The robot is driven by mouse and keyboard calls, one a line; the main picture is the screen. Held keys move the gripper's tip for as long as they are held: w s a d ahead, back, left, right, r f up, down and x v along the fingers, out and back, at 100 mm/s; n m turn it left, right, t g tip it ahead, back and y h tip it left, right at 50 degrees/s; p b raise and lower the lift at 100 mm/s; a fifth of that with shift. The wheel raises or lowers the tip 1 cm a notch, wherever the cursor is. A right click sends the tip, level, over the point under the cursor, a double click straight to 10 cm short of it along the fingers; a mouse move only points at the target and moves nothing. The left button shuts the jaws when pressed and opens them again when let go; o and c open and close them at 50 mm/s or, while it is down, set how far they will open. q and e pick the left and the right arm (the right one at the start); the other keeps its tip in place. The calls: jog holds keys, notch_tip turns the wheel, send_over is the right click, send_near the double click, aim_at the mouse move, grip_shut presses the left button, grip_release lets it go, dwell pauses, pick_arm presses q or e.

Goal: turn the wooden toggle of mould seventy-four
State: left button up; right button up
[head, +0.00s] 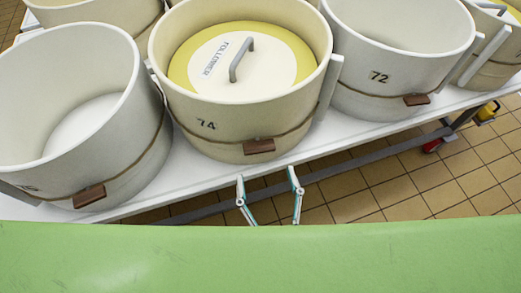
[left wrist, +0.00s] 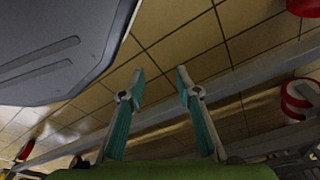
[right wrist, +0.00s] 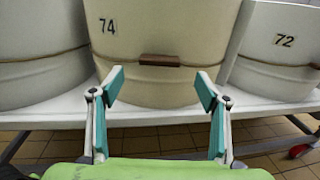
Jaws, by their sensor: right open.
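Mould seventy-four (head: 225,125) is a round cream vat in the middle of the head view, with a yellow-rimmed lid inside it. Its wooden toggle (head: 259,146) is a brown bar on a cord around the lower wall, lying about level. In the right wrist view the toggle (right wrist: 160,60) shows below and right of the number 74. My right gripper (head: 269,184) is open and empty, in front of the toggle and apart from it. It also shows in the right wrist view (right wrist: 160,80). My left gripper (left wrist: 158,82) is open and empty over the tiled floor.
Mould 72 (head: 380,75) stands to the right and another mould (head: 105,155) to the left, each with its own brown toggle. All stand on a white table (head: 345,135). A red-wheeled castor (head: 432,146) shows under it. A green surface (head: 260,262) fills the bottom of the head view.

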aim_at(260, 153)
jog(key=w, duration=0.2)
jog(key=w+a, duration=0.1)
jog(key=w, duration=0.4)
jog(key=shift+w+a, duration=0.15)
jog(key=c, duration=1.1)
